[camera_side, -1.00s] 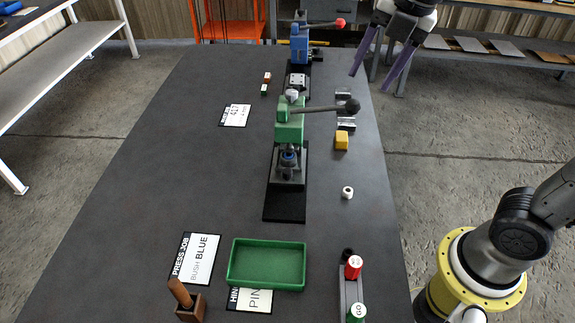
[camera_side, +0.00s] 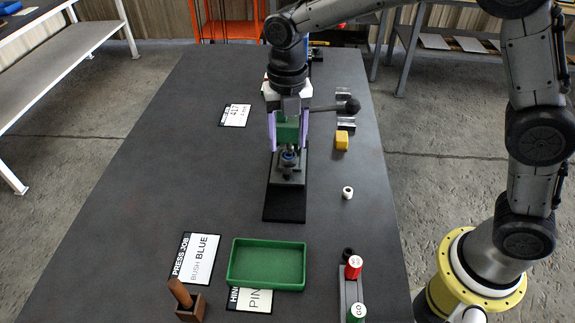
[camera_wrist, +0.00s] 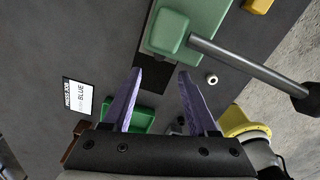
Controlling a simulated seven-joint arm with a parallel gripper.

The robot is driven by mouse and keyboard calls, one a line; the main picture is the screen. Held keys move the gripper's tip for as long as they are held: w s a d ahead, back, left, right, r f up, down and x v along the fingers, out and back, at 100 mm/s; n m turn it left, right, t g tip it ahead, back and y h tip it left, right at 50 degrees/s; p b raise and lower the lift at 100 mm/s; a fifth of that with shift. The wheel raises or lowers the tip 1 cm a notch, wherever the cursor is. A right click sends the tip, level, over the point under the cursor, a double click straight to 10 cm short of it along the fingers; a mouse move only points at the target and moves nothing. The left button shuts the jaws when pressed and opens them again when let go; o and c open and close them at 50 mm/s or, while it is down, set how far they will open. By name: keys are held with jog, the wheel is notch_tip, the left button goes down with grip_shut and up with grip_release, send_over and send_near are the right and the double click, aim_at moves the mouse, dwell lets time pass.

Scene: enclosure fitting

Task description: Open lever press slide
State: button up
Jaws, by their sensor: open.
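The green lever press (camera_side: 287,133) stands on a black base plate (camera_side: 284,205) mid-table. Its lever (camera_side: 325,107) points right and ends in a black knob (camera_side: 352,106). Below the green head is a dark fixture (camera_side: 288,172) with a blue ring (camera_side: 289,156). My gripper (camera_side: 288,147) is open and empty, its two purple fingers showing either side of the green head; contact cannot be told. In the wrist view the fingertips (camera_wrist: 160,72) are apart, with the green press (camera_wrist: 200,22), lever (camera_wrist: 245,65) and knob (camera_wrist: 308,98) beyond them. My arm hides the press's upper back.
A yellow block (camera_side: 342,140), metal brackets (camera_side: 345,122) and a white ring (camera_side: 347,192) lie right of the press. A green tray (camera_side: 231,262), a "BUSH BLUE" card (camera_side: 200,258), a brown holder (camera_side: 190,308) and red (camera_side: 353,267) and green buttons (camera_side: 357,312) are in front.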

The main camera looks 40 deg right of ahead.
aim_at(287, 171)
notch_tip(287, 171, down, 9)
jog(key=shift+r, duration=0.2)
jog(key=shift+c, duration=0.3)
grip_shut()
dwell(1.2)
